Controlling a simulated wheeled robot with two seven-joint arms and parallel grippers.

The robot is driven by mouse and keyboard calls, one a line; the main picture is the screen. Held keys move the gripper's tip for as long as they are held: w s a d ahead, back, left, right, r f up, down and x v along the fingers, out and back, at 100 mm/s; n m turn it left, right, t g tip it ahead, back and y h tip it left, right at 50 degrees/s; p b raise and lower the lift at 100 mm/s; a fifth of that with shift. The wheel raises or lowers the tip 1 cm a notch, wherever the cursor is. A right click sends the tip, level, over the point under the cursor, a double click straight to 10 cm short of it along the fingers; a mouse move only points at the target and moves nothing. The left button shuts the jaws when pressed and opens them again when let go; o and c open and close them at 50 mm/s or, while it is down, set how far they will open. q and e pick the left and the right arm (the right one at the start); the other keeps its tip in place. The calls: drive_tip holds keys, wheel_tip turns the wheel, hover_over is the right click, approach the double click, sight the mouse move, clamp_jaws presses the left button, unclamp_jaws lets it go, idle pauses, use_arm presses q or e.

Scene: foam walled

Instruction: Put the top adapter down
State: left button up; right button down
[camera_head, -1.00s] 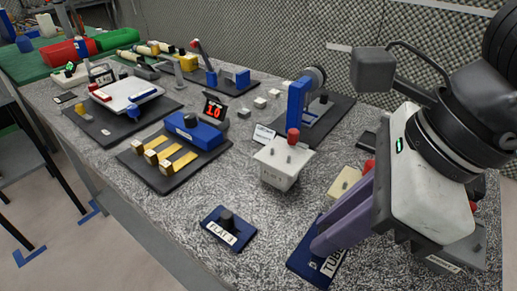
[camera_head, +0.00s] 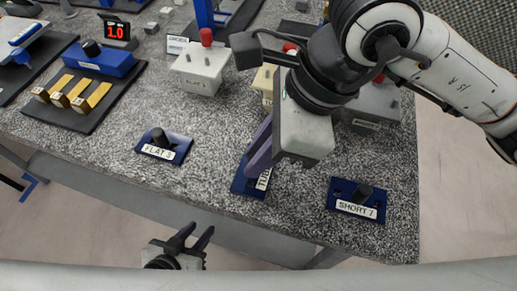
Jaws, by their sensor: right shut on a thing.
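My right gripper (camera_head: 260,152) has purple fingers and points down at a blue adapter plate (camera_head: 243,185) with a partly hidden label starting "TU". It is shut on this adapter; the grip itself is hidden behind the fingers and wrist. The plate is at or just above the grey speckled table, and I cannot tell whether it touches. Two other blue adapters with dark knobs lie on the table: FLAT 3 (camera_head: 177,149) to the left and SHORT 7 (camera_head: 346,196) to the right. My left gripper (camera_head: 193,236) is open and empty, beyond the table's front edge.
A white box with a red knob (camera_head: 199,72) stands behind the adapters. A grey box (camera_head: 372,112) and a pale yellow block (camera_head: 263,80) are close to my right wrist. A dark tray (camera_head: 88,112) with yellow strips lies left. Table between FLAT 3 and the tray is clear.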

drive_tip(key=c, duration=1.7)
unclamp_jaws()
drive_tip(key=shift+o, duration=0.2)
drive_tip(key=shift+r, duration=0.25)
drive_tip(key=v, duration=1.1)
drive_tip(key=shift+d+r+p, duration=0.15)
drive_tip(key=shift+r+p, duration=0.15)
